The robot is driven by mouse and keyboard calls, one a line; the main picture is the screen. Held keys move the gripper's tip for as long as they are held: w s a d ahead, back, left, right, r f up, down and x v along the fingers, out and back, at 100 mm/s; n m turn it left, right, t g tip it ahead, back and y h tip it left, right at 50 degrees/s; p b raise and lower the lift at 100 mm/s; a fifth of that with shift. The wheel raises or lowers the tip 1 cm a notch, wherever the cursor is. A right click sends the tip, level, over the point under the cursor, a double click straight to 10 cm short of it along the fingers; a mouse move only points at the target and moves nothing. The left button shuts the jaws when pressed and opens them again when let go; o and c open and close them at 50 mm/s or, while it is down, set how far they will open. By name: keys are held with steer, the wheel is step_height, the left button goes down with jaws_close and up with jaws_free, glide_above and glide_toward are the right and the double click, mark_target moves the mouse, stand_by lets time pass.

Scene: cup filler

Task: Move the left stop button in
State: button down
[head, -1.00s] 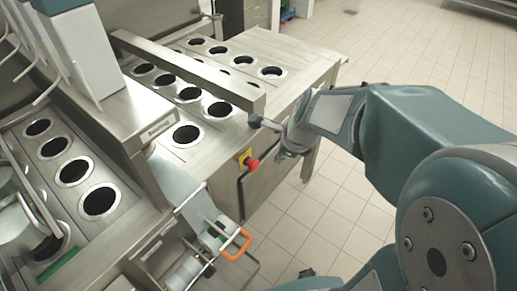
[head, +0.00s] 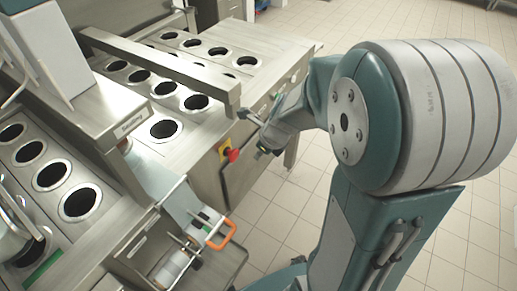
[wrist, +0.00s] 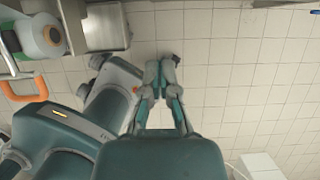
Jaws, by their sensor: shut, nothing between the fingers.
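A red stop button (head: 233,155) sticks out from a yellow plate (head: 223,148) on the steel machine's front face in the head view. It stands out from the plate. It is the only red button I can make out. My gripper (head: 263,151) is just right of the button in the head view, apart from it in the picture; its fingertips are small and hard to make out there. In the wrist view my gripper (wrist: 162,72) is shut and empty, over floor tiles. I cannot make out the button in the wrist view.
The steel machine (head: 265,48) has rows of round holes on top and a raised beam (head: 160,68). An orange handle (head: 222,234) juts out below left of the button; it also shows in the wrist view (wrist: 25,90). Open tiled floor (head: 290,215) lies to the right.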

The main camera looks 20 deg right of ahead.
mark_target(232, 154)
steer(key=w+a+f, duration=0.3)
steer(key=w+f, duration=0.2)
steer(key=shift+a+f, duration=0.25)
steer(key=shift+a, duration=0.1)
